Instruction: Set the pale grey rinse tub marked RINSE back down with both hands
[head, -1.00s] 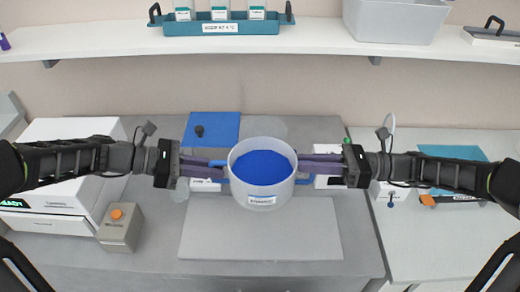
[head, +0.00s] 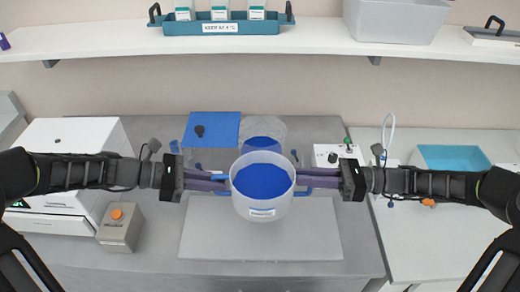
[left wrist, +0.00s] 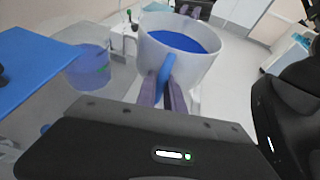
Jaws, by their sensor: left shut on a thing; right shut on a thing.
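The pale grey rinse tub (head: 262,208) is round and holds blue liquid, with a white label on its front too small to read. It looks level and overlaps the grey mat (head: 260,243) in the head view; the gap below it is hard to judge. My left gripper (head: 222,183) is shut on its left blue handle, and my right gripper (head: 303,184) is shut on its right blue handle. The left wrist view shows the tub (left wrist: 185,62) beyond the left fingers (left wrist: 165,93), which close around the blue handle (left wrist: 166,72). The tub's underside is hidden.
A clear vessel with blue liquid (head: 264,128) stands behind the tub, beside a blue pad (head: 212,128). A white box with knobs (head: 335,154) is behind my right gripper. A grey box with an orange button (head: 119,228) is at left. The mat's front is clear.

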